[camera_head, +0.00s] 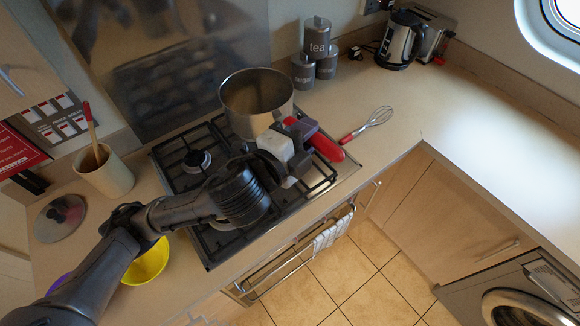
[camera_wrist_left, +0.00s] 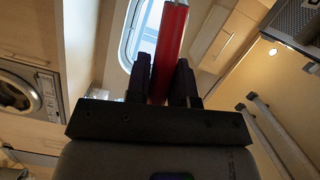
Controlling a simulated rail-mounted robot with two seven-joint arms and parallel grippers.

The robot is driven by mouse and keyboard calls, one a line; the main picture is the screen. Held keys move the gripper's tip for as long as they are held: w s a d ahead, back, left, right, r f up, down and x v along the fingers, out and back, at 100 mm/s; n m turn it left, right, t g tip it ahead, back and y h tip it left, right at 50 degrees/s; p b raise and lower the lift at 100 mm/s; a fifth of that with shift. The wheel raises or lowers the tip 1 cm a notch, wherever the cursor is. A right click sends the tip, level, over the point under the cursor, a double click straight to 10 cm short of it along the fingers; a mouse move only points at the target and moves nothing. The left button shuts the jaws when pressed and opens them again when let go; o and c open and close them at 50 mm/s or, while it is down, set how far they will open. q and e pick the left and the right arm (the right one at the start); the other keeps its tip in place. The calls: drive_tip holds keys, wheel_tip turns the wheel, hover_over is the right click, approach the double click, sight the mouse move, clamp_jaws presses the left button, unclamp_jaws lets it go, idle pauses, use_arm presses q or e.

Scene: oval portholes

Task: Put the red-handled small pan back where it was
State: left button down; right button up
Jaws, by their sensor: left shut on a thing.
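The small pan (camera_head: 240,118) is a deep silver pot with a red handle (camera_head: 326,147), over the back right part of the gas hob (camera_head: 215,240). I cannot tell whether its base rests on the grate or hangs just above it. My left gripper (camera_head: 302,135) is shut on the red handle, with the handle's end sticking out past the fingers. In the left wrist view the red handle (camera_wrist_left: 170,50) stands between the two dark fingers of my left gripper (camera_wrist_left: 168,82). The pan's body is out of that view. My right gripper does not show.
Grey canisters (camera_head: 317,50), a kettle (camera_head: 398,42) and a toaster (camera_head: 432,35) stand at the back. A whisk (camera_head: 370,124) lies right of the hob. A utensil pot (camera_head: 105,172), a lid (camera_head: 60,218) and a yellow bowl (camera_head: 148,264) are left. The right counter is clear.

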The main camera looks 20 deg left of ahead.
use_arm(q)
drive_tip(key=s+d+f+m+g+h+b, duration=0.1)
drive_tip(key=s+d+f+m+g+h, duration=0.1)
drive_tip(key=d+f+m+g+h, duration=0.25)
drive_tip(key=s+d+f+m+g+h, duration=0.2)
drive_tip(key=f+m+g+h, duration=0.3)
drive_tip(key=f, duration=0.3)
drive_tip(key=w+a+f+h+b, duration=0.1)
drive_tip(key=a+f+b, duration=0.1)
drive_tip(key=a+f, duration=0.9)
drive_tip(key=shift+a+b, duration=0.35)
drive_tip(key=shift+f+t, duration=0.15)
drive_tip(key=shift+t, duration=0.1)
drive_tip(key=shift+f, duration=0.35)
drive_tip(key=c, duration=1)
unclamp_jaws()
drive_tip(key=shift+f+b, duration=0.1)
drive_tip(key=shift+b, duration=0.2)
